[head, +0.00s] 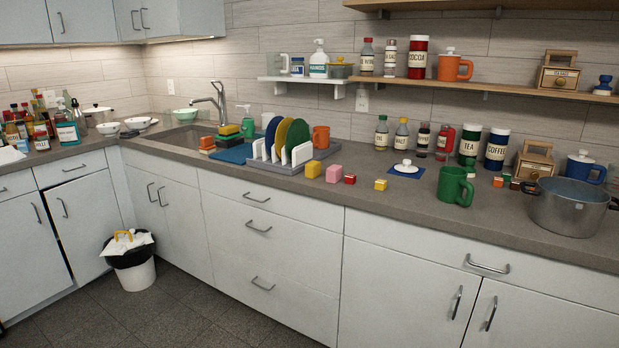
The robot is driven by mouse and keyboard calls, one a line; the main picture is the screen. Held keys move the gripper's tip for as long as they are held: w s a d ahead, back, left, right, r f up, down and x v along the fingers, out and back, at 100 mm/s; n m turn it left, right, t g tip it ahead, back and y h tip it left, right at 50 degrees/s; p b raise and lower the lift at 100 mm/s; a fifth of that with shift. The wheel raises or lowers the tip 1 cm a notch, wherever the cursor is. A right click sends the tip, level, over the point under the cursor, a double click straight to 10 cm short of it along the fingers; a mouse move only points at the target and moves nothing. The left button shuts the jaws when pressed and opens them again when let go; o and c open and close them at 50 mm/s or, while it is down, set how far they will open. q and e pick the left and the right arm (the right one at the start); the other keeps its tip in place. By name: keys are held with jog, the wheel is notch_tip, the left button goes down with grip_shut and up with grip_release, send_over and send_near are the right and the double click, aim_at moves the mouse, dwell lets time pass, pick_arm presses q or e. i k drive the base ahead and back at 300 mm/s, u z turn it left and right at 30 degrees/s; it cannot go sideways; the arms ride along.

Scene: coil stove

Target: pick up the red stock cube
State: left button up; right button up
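A small dark red cube (350,179), which looks like the red stock cube, sits on the grey counter near its front edge. It is just right of a larger pink block (333,174) and left of a small yellow cube (381,184). Neither of my grippers is in view.
A dish rack (283,150) with plates stands left of the cubes. A green mug (455,187) and a metal pot (568,206) stand to the right. A white lid (405,167) lies on a blue mat behind. Counter between the yellow cube and green mug is clear.

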aim_at(349, 179)
jog(key=u, duration=0.95)
jog(key=i, duration=2.2)
jog(key=z, duration=0.8)
